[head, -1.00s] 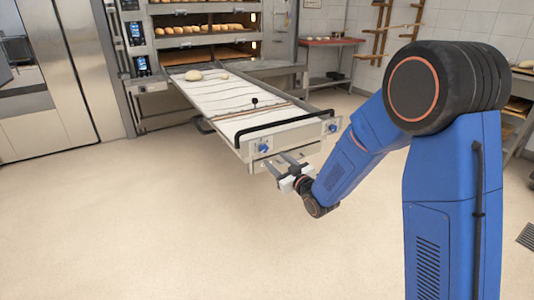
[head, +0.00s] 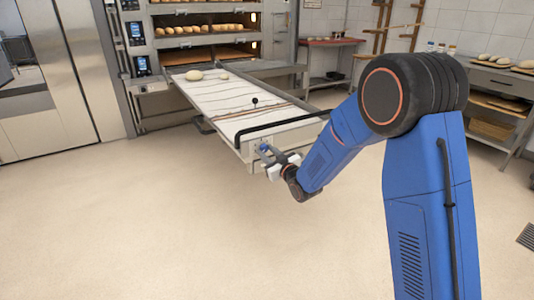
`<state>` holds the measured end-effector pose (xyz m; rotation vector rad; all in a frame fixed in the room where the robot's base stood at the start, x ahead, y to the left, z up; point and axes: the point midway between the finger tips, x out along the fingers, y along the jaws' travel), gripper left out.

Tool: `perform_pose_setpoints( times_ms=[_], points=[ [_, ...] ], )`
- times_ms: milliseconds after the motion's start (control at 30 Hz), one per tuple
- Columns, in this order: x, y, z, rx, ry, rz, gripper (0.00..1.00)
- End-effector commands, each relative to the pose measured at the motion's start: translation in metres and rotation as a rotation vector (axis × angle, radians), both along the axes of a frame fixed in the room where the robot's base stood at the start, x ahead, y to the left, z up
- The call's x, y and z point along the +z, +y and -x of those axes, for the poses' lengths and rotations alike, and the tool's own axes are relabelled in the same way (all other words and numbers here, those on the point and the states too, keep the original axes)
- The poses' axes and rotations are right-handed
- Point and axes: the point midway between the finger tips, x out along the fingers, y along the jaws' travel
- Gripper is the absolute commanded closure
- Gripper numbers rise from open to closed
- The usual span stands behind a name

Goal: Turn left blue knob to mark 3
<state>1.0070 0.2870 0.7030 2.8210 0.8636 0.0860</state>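The left blue knob (head: 264,147) is on the front panel of the long loader table, near its left corner. My gripper (head: 265,151) is right at this knob, with its grey fingers reaching the panel. A bit of blue shows between the fingertips. I cannot tell whether the fingers touch the knob or stand apart around it. The knob's pointer and the marks are too small to read. The right part of the panel, with the other blue knob, is hidden behind my arm.
The loader table (head: 215,105) has a black bar handle (head: 285,122) above the panel and dough pieces at its far end. It runs to the deck oven (head: 205,38). A side table with loaves (head: 500,75) stands at the right. The floor (head: 130,220) in front is clear.

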Motion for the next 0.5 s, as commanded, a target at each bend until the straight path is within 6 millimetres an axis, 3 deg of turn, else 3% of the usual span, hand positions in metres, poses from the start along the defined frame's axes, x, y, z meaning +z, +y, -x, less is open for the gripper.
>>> perform_pose_setpoints(
  times_ms=[33, 100, 500],
  points=[
    [0.0000, -0.0001, 0.0000, 0.000, 0.000, 0.000, 0.83],
    [0.0000, -0.0001, 0.0001, 0.000, 0.000, 0.000, 0.93],
    [-0.0001, 0.0002, 0.0005, 0.000, 0.038, -0.056, 0.93]
  ],
)
